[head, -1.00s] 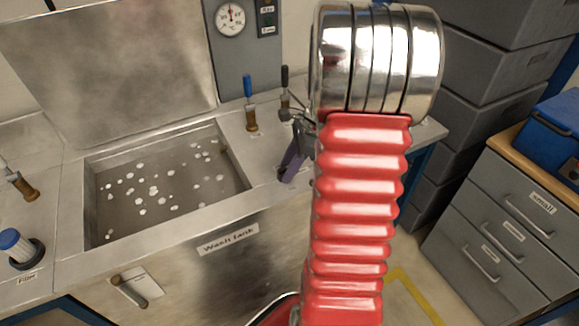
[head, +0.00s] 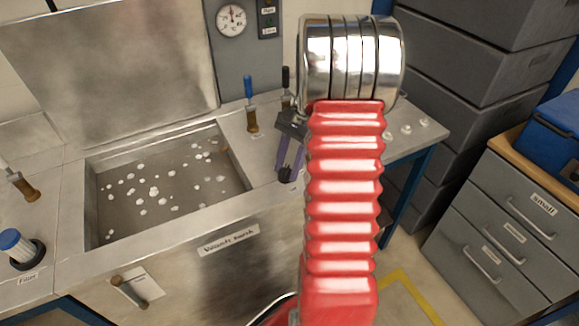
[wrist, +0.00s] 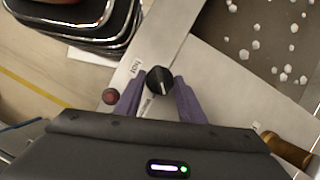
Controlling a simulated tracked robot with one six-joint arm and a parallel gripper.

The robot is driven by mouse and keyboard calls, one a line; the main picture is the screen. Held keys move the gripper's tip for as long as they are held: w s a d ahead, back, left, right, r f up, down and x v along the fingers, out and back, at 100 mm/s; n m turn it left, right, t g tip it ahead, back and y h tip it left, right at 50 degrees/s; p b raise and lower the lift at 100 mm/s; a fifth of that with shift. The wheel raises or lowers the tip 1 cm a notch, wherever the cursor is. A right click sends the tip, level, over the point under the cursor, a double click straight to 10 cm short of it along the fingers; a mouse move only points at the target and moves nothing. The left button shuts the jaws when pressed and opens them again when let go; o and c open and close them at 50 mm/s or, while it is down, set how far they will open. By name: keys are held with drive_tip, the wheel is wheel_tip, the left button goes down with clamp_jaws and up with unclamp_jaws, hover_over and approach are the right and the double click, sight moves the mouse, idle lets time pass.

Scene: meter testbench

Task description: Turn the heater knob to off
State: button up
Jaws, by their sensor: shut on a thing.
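The heater knob (wrist: 159,80) is black and round with a pale pointer line, on the steel top beside the wash tank. In the wrist view the line points down the picture, toward my gripper's body. My gripper (wrist: 160,83) has its two purple fingers on either side of the knob, shut on it. In the head view the knob (head: 285,175) shows dark at the fingertips of my gripper (head: 287,170), near the tank's front right corner.
The open wash tank (head: 100,213) holds water with white floating bits. A blue-handled valve (head: 250,105) and a black-handled one stand behind my gripper. A small red lamp or button (wrist: 110,96) sits beside the knob. Grey crates and drawers stand at the right.

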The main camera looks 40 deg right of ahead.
drive_tip(key=n, duration=0.1)
drive_tip(key=n+g, duration=0.1)
drive_tip(key=n, duration=0.2)
drive_tip(key=shift+w+a+f+n+g, duration=0.1)
drive_tip(key=shift+a+n+g, duration=0.2)
drive_tip(key=shift+g, duration=0.1)
drive_tip(key=n, duration=0.2)
drive_tip(key=n+g+h, duration=0.1)
drive_tip(key=n, duration=0.1)
drive_tip(key=shift+a+n+h, duration=0.1)
drive_tip(key=shift+n+h, duration=0.2)
drive_tip(key=o, duration=1)
drive_tip(key=shift+w, duration=0.1)
drive_tip(key=shift+o, duration=0.2)
drive_tip(key=v, duration=1.4)
drive_tip(key=shift+w, duration=0.2)
drive_tip(key=shift+f, duration=0.15)
